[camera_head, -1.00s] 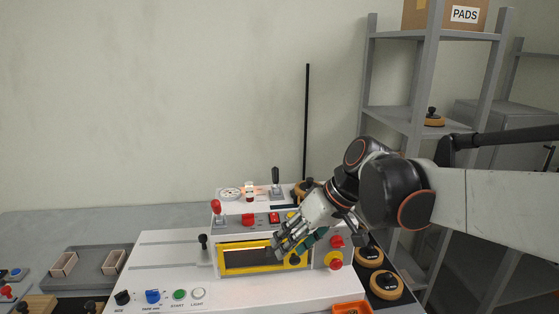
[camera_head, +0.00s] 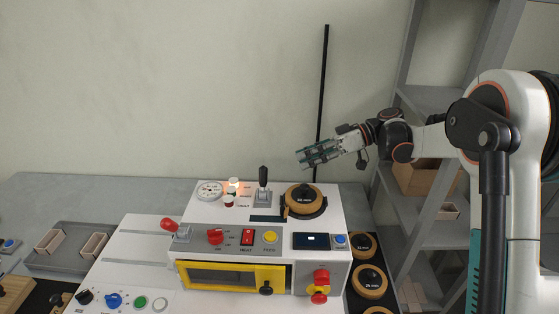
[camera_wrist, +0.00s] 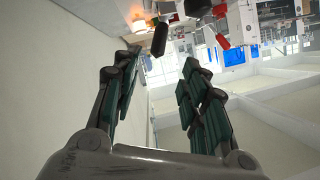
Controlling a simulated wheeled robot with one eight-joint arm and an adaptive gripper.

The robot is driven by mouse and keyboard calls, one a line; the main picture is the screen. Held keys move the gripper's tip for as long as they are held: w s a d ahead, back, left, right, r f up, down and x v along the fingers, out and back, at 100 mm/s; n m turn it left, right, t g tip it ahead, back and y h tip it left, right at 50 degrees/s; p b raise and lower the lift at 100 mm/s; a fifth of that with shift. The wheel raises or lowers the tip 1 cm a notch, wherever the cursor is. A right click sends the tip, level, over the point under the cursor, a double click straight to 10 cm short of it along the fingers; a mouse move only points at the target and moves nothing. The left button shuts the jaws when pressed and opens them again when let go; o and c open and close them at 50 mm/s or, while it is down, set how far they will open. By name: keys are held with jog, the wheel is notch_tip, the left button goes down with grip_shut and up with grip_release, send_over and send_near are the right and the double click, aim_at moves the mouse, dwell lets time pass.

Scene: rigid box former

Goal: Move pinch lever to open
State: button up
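Two levers show on the white machine (camera_head: 150,245); I cannot read which one is marked pinch. A black-handled lever (camera_head: 263,180) stands about upright at the back of its top. A red-knobbed lever (camera_head: 169,224) at the left leans to the left. My gripper (camera_head: 303,158) is in the air above and behind the machine's back right, right of the black lever and touching nothing. In the wrist view my gripper's fingers (camera_wrist: 160,64) are apart and empty. A black handle (camera_wrist: 160,38) shows beyond them.
The round dial knob (camera_head: 304,199), a lit lamp (camera_head: 234,185) and a gauge (camera_head: 209,190) crowd the machine's back. A yellow-framed window (camera_head: 230,276) and a red knob (camera_head: 321,286) are in front. A grey shelf (camera_head: 430,98) stands right; the wall is behind.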

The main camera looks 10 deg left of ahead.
aim_at(263, 174)
jog(key=b+x, duration=0.1)
jog(key=x, duration=0.5)
jog(key=b+x, duration=0.2)
jog(key=x, duration=0.5)
jog(key=shift+w+a, duration=0.15)
jog(key=shift+a, duration=0.15)
grip_shut()
